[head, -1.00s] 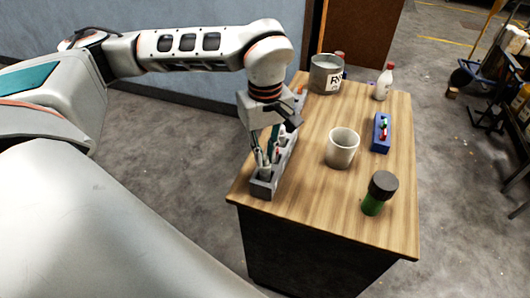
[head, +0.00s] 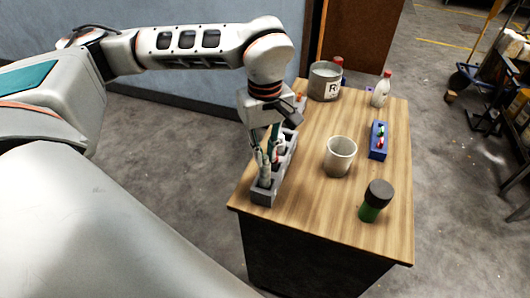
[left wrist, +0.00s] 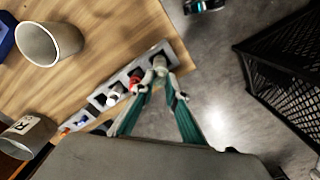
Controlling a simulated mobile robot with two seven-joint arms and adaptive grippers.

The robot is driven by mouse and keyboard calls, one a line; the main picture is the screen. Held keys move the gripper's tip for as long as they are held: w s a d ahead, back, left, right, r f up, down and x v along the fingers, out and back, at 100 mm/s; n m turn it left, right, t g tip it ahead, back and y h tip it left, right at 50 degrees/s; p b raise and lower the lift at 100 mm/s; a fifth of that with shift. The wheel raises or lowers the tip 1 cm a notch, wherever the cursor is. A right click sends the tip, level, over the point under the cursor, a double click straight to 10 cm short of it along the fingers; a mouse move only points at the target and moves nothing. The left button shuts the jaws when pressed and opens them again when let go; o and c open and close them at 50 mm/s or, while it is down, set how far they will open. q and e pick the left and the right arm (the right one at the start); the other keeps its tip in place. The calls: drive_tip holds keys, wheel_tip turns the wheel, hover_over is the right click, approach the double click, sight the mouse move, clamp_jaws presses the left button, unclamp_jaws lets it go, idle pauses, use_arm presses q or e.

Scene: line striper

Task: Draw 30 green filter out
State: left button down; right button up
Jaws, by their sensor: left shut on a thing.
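A grey slotted rack (head: 265,197) stands along the left edge of the wooden table and holds several small items. My left gripper (head: 264,158) points down at the rack's near end. It is shut on a pale grey-green piece (head: 265,179), which stands in the nearest slot. In the left wrist view my gripper (left wrist: 161,88) has its teal fingers on either side of this piece (left wrist: 160,64). A red-topped item (left wrist: 135,78) stands in the slot beside it. I cannot read any number on the pieces. My right gripper is not in view.
On the table (head: 315,215) stand a beige cup (head: 340,158), a green jar with a black lid (head: 370,212), a blue holder (head: 378,142), a white bottle (head: 381,93) and a labelled grey can (head: 324,82). A black crate (left wrist: 285,75) is on the floor.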

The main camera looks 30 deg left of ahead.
use_arm(q)
drive_tip(key=shift+r+p, duration=0.5)
drive_tip(key=shift+r, duration=1.35)
drive_tip(key=shift+d, duration=0.1)
